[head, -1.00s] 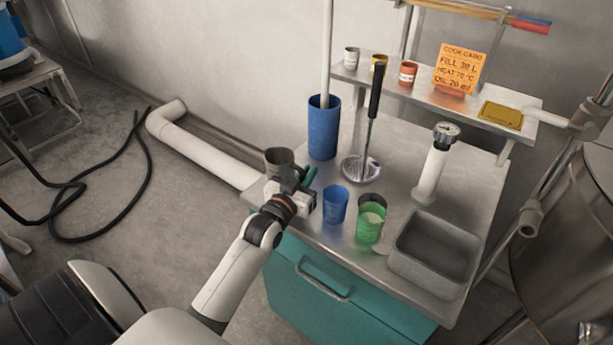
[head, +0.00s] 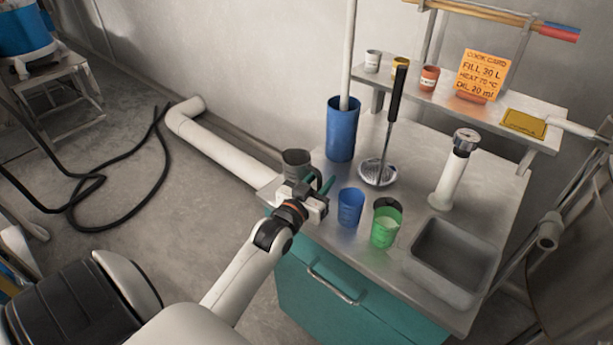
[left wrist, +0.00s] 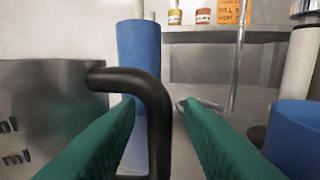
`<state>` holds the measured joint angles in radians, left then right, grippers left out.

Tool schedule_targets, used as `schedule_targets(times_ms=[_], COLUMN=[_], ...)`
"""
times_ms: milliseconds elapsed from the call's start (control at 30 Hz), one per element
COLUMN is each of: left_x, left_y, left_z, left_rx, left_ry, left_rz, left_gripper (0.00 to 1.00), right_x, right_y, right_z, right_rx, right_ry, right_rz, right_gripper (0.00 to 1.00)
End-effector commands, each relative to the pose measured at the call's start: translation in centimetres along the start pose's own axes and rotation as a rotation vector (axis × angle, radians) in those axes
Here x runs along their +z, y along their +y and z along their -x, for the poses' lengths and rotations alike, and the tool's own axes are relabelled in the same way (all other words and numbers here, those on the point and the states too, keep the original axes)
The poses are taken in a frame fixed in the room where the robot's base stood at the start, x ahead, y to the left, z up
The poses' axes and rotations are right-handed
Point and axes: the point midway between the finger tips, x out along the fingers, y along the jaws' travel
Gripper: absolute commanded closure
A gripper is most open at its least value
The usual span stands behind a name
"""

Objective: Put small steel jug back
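The small steel jug (head: 296,160) is at the left end of the steel bench (head: 345,240), partly hidden by my left gripper (head: 318,187). In the left wrist view the jug's grey wall (left wrist: 45,110), with dark "ml" marks, fills the left side. Its black handle (left wrist: 158,120) stands between the two green fingers of my left gripper (left wrist: 155,115). The fingers are apart, with a gap showing on the right of the handle. The jug looks upright; its base is hidden. My right gripper is in neither view.
A blue cup (head: 350,206) and a green cup (head: 385,228) stand close right of my left gripper. Behind are a tall blue container (head: 342,135) and a ladle (head: 378,172). A grey basin (head: 450,258) is at the right. A shelf (head: 465,110) runs behind.

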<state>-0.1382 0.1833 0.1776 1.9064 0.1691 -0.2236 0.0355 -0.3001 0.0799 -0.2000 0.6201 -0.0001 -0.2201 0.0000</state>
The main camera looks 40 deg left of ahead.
Motion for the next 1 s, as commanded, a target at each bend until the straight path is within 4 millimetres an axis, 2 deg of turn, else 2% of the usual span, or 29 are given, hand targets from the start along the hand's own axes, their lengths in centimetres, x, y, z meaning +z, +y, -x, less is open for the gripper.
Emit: schedule_targets(times_ms=[200,433,633,1000], left_x=[-0.1,-0.1,0.0,0.1], left_y=[0.0,0.0,0.0,0.0], left_z=[5.0,9.0,10.3,10.4], left_rx=[0.0,0.001,0.0,0.0], left_ry=[0.002,0.001,0.0,-0.001], left_rz=[-0.001,-0.001,0.0,0.0], left_gripper=[0.66,0.66,0.66,0.66], right_x=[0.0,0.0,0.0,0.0], right_y=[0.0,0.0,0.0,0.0], right_z=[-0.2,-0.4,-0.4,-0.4], right_rx=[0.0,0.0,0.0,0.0], right_ry=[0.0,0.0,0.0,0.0], right_rz=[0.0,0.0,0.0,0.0], right_gripper=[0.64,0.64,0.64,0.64])
